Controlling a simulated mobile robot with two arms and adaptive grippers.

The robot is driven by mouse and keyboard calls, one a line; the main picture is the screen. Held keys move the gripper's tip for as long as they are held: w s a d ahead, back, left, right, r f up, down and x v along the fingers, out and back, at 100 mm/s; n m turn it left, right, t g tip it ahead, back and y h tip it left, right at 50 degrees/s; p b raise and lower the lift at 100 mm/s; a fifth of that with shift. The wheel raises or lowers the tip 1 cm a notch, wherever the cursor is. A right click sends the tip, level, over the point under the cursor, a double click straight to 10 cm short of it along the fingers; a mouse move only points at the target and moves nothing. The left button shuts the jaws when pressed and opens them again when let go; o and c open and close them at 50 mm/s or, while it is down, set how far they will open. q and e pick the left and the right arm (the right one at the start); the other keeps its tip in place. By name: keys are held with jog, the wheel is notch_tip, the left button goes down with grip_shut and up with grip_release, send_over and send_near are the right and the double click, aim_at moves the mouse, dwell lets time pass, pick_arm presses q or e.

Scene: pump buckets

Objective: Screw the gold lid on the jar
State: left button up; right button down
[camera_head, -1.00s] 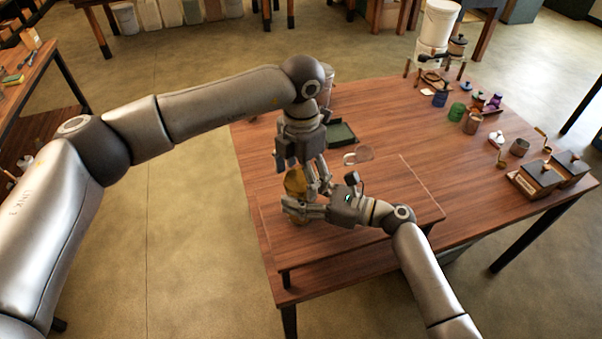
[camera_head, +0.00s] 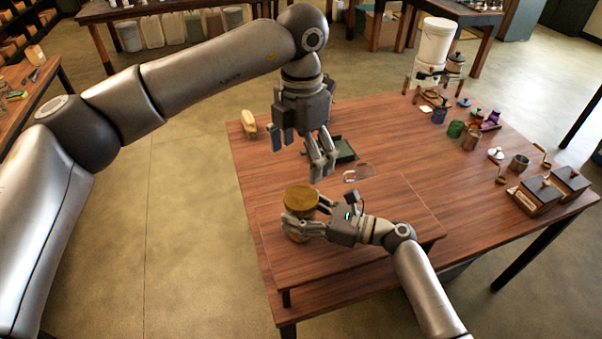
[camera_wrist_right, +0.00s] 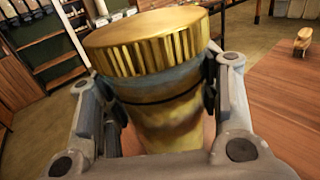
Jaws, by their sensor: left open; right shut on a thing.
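The gold lid (camera_head: 300,196) sits level on top of the jar (camera_head: 297,237), and the head view shows it from above. In the right wrist view the lid (camera_wrist_right: 150,45) has a ribbed rim and covers the mouth of the jar (camera_wrist_right: 165,115). The jar stands upright on the low wooden stand. My right gripper (camera_head: 303,227) is shut around the jar's body, just below the lid. My left gripper (camera_head: 313,168) is open and empty, up and slightly right of the lid, apart from it.
The low stand (camera_head: 390,215) is bare to the jar's right. A dark green tray (camera_head: 343,150) and a small handled thing (camera_head: 357,173) lie behind it. A wooden brush-like object (camera_head: 248,122) stands at the table's far left corner. Grinder boxes (camera_head: 537,194) stand at the right.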

pick_arm(q)
jog(key=shift+r, duration=0.85)
pick_arm(e)
jog(key=shift+c, duration=2)
grip_release()
jog(key=v, duration=1.2)
pick_arm(q)
jog(key=shift+d, duration=0.1)
pick_arm(e)
jog(key=shift+d, duration=0.1)
